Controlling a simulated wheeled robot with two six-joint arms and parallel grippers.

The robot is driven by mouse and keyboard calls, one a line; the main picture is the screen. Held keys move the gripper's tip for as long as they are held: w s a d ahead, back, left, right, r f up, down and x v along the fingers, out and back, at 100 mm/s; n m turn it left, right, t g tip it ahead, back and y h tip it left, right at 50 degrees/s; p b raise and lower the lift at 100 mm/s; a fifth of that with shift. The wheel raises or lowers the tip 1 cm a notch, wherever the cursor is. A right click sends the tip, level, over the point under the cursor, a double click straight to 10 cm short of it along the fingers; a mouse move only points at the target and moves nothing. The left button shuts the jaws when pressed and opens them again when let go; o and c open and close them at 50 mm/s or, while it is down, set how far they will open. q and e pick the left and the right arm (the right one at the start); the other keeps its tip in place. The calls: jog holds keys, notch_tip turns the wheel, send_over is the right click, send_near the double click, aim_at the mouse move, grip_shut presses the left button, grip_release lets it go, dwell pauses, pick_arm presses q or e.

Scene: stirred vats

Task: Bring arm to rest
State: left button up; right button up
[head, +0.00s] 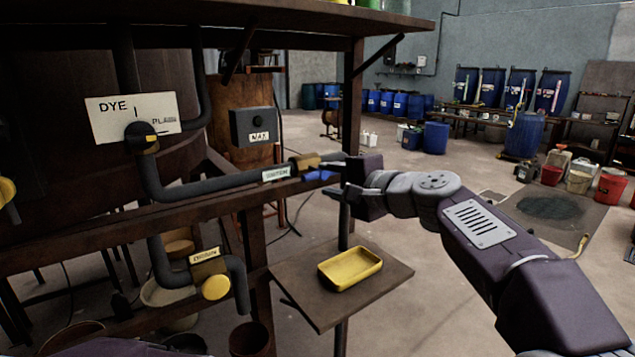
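My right arm reaches in from the lower right. Its gripper (333,174) is open, with its fingers apart, at the end of a grey pipe (225,181). A blue valve handle (317,176) sits at the brass fitting on that pipe, right at the fingertips. I cannot tell whether the fingers touch it. Nothing shows held in the gripper. My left gripper is not in view.
A wooden frame with an upright post (355,90) stands close to the gripper. A small shelf (388,284) below carries a yellow tray (350,268). A DYE/PLAIN panel (103,122) and a drain valve (215,288) are at left. Blue drums (523,135) and buckets (579,181) stand farther back.

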jog(key=shift+v, duration=1.25)
jog(key=s+d+f+n+g+h, duration=0.1)
jog(key=s+d+f+g+h, duration=0.15)
jog(key=f, duration=0.75)
jog(key=s+d+f+n+g+h, duration=0.15)
jog(key=s+f, duration=0.25)
jog(key=f, duration=0.5)
jog(key=s+d+f+g+h, duration=0.1)
jog(key=s+d+f+g, duration=0.15)
jog(key=f, duration=0.75)
jog(key=s+d+f+n+g+h, duration=0.2)
jog(key=s+d+f+n+g, duration=0.15)
jog(key=s+f, duration=0.45)
jog(key=s+d+f+n+g+h, duration=0.2)
jog(key=s+d+f+n, duration=0.3)
jog(key=s, duration=0.4)
notch_tip(320, 180, up, 16)
jog(key=p, duration=1.7)
jog(key=shift+a+m, duration=0.3)
jog(key=shift+a, duration=0.05)
